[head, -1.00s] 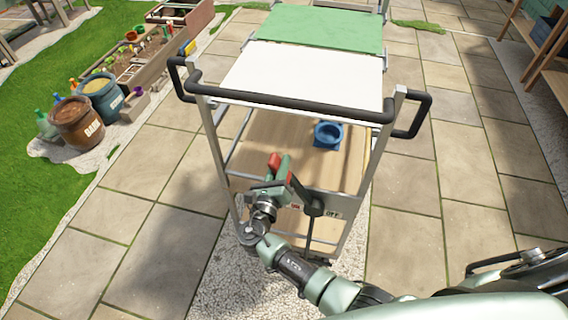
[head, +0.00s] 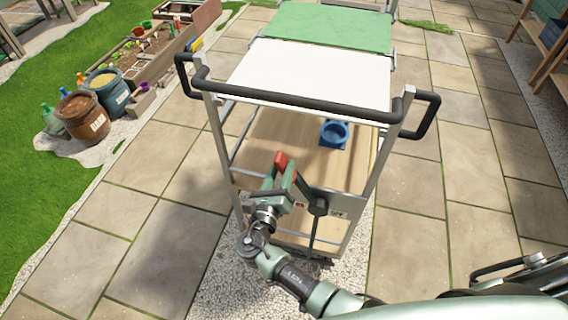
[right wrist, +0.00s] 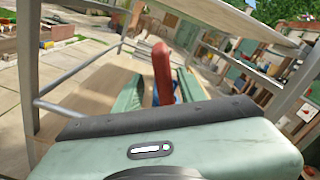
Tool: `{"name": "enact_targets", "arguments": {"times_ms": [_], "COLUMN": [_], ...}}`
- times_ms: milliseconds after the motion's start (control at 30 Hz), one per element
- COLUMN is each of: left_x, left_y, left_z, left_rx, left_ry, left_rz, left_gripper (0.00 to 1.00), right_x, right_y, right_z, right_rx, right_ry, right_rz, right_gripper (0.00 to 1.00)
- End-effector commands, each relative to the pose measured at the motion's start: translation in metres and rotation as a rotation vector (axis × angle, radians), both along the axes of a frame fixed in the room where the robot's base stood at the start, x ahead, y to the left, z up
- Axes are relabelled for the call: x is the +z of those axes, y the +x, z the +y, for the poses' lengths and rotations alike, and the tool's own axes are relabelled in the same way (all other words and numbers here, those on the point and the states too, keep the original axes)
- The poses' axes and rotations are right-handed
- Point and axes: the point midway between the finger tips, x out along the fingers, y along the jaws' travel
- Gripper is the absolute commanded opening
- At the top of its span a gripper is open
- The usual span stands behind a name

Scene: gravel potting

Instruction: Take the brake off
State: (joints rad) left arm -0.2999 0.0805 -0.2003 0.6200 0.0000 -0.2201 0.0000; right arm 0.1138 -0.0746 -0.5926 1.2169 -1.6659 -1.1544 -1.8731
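A cart (head: 205,95) stands in front of me. Its brake lever has a red grip (head: 281,160) and a dark bar running down to a black pivot at the front edge. The lever leans left, toward a small red mark; a plate (head: 338,214) marked OFF is on the right. My right gripper (head: 283,182) is at the red grip. In the right wrist view the red grip (right wrist: 162,72) stands between my two green fingers (right wrist: 160,92), with a narrow gap showing beside it. The fingers look open around it. My left gripper is out of view.
A blue holder (head: 334,133) sits on the cart's wooden lower shelf. The cart's black push handle (head: 290,100) spans above my right gripper. Barrels (head: 82,117) and planters stand at the left. Paving is clear on both sides of the cart.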

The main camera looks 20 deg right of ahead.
Motion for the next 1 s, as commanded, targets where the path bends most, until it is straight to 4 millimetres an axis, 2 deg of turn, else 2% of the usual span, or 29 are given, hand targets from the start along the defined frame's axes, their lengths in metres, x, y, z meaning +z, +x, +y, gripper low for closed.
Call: {"name": "enact_targets", "arguments": {"times_ms": [100, 300, 867, 967, 1000], "left_x": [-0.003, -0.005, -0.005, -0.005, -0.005], "left_y": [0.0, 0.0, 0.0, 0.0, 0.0], "left_z": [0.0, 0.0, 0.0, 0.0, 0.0], "left_rx": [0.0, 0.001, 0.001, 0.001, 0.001], "left_ry": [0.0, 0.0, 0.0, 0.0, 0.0], "left_rz": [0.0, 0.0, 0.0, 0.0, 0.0], "left_gripper": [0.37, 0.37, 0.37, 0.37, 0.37], "right_x": [-0.002, -0.001, -0.001, -0.007, -0.015], "right_y": [-0.019, -0.037, -0.039, -0.04, -0.041], "right_z": [0.012, 0.023, 0.025, 0.024, 0.022], "right_rx": [0.001, 0.0, 0.0, 0.001, 0.002], "right_ry": [0.003, 0.0, 0.0, 0.015, 0.037], "right_rz": [0.003, 0.002, 0.002, 0.011, 0.022], "right_gripper": [0.4, 0.4, 0.4, 0.4, 0.4]}}
